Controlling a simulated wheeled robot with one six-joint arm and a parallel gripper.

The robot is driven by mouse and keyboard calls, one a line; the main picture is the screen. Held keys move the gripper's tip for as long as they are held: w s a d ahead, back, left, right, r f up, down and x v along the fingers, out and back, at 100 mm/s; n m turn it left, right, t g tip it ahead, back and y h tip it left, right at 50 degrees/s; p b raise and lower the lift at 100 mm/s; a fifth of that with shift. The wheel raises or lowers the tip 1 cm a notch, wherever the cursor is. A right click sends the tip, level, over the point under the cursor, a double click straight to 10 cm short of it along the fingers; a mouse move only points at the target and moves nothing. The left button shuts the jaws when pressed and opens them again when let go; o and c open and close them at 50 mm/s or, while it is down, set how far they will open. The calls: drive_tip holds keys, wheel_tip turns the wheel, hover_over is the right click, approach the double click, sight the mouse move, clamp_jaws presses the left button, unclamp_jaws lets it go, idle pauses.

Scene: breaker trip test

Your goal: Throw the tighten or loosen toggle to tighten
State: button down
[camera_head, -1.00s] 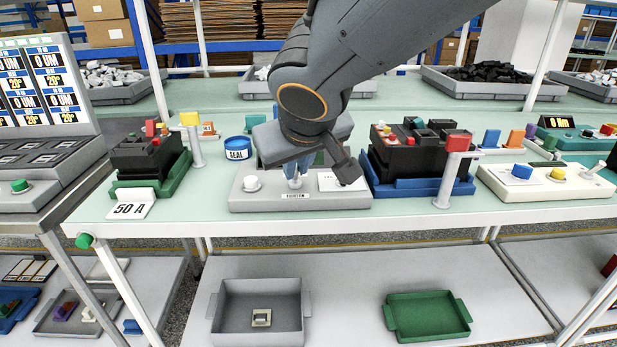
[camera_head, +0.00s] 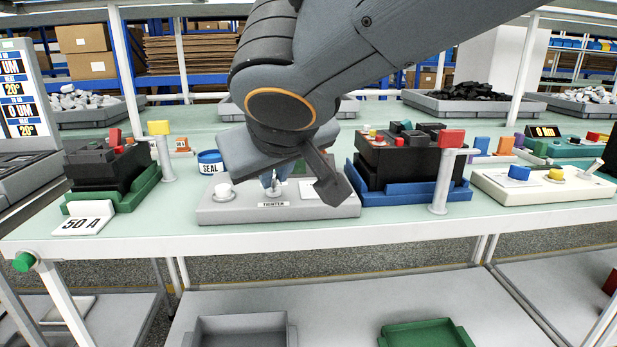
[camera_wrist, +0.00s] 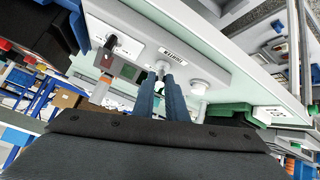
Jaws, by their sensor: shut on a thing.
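The grey control box (camera_head: 230,214) sits on the near part of the pale green bench, with a label reading TIGHTEN (camera_head: 273,204) on its front edge. My gripper (camera_head: 273,183) points down at the middle of the box, just behind that label. In the wrist view my two blue fingers (camera_wrist: 164,82) are shut on the pale tip of the toggle (camera_wrist: 161,68), beside the label (camera_wrist: 174,55). The fingers hide most of the lever, so its exact tilt cannot be told. A white round button (camera_head: 223,190) stands left of the gripper.
A black breaker in a blue cradle (camera_head: 410,192) and a red-topped post (camera_head: 445,170) stand close on the right. A breaker in a green cradle (camera_head: 110,192), a yellow-topped post (camera_head: 160,140) and a SEAL tin (camera_head: 210,163) stand left.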

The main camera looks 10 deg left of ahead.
idle(0.3)
drive_tip(key=c, duration=1.8)
unclamp_jaws()
drive_tip(key=p+v, duration=0.7)
drive_tip(key=p, duration=0.4)
drive_tip(key=shift+s+r, duration=0.25)
drive_tip(key=shift+r, duration=0.05)
drive_tip(key=shift+d, duration=0.1)
